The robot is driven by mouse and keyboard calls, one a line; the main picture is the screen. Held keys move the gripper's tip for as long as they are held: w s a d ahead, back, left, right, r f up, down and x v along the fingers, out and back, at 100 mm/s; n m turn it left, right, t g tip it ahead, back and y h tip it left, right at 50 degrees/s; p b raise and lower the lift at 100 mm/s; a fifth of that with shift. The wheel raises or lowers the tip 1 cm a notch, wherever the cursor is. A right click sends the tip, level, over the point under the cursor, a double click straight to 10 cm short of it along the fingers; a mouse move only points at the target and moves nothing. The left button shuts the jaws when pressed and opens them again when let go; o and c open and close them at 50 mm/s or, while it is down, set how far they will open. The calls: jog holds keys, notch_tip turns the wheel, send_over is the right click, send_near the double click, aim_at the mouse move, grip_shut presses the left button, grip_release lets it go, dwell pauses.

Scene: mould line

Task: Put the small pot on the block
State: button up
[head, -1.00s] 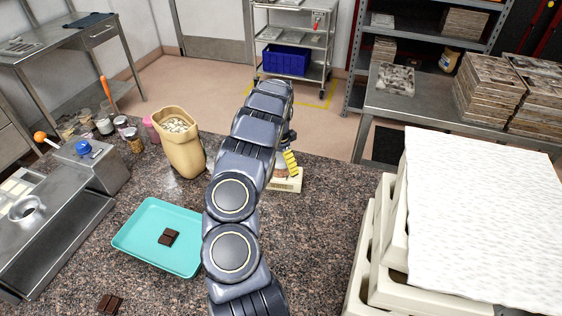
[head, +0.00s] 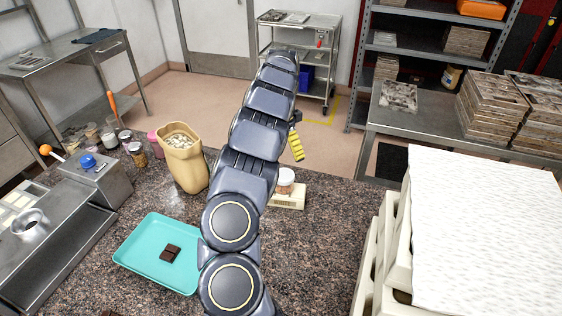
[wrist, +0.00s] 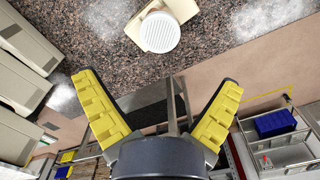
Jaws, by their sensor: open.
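The small pot (head: 286,178), a jar with a white lid, stands upright on the cream block (head: 289,201) near the far edge of the speckled counter. In the wrist view the pot's round white lid (wrist: 159,33) covers part of the block (wrist: 148,18). My gripper (wrist: 158,82) is open and empty, its two yellow fingers spread wide. The pot is beyond the fingertips, apart from them. In the head view one yellow finger (head: 296,148) shows above and right of the pot; my arm hides the other and part of the block's left side.
A turquoise tray (head: 130,258) with dark chocolate pieces (head: 170,254) lies at the left. A paper sack (head: 187,168) stands behind it. Stacked cream moulds (head: 376,250) and a white textured sheet (head: 480,220) fill the right. The counter right of the block is clear.

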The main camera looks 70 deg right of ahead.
jog(key=w+a+r+n+t, duration=0.1)
jog(key=w+a+r+n, duration=0.5)
jog(key=w+a, duration=0.65)
jog(key=w+a+r+n+y, duration=0.1)
jog(key=w+a+r+n, duration=0.2)
jog(key=a, duration=0.6)
jog(key=w+a+r+n+y, duration=0.15)
jog(key=a+r+n, duration=0.3)
jog(key=a, duration=0.45)
jog(key=s+a+n+g+h, duration=0.1)
jog(key=s+a+n, duration=0.2)
jog(key=a, duration=0.4)
jog(key=s+a+n+g, duration=0.1)
jog(key=s+a+n, duration=0.3)
jog(key=a, duration=0.4)
jog(key=s+a+f+n, duration=0.1)
jog(key=s+a+n, duration=0.1)
jog(key=s, duration=0.5)
jog(key=s+a+f+n+h, duration=0.1)
jog(key=s+a+n, duration=0.1)
jog(key=s, duration=0.5)
jog(key=shift+a+f+n+g, duration=0.15)
jog(key=shift+a+n+g, duration=0.25)
jog(key=shift+a, duration=0.35)
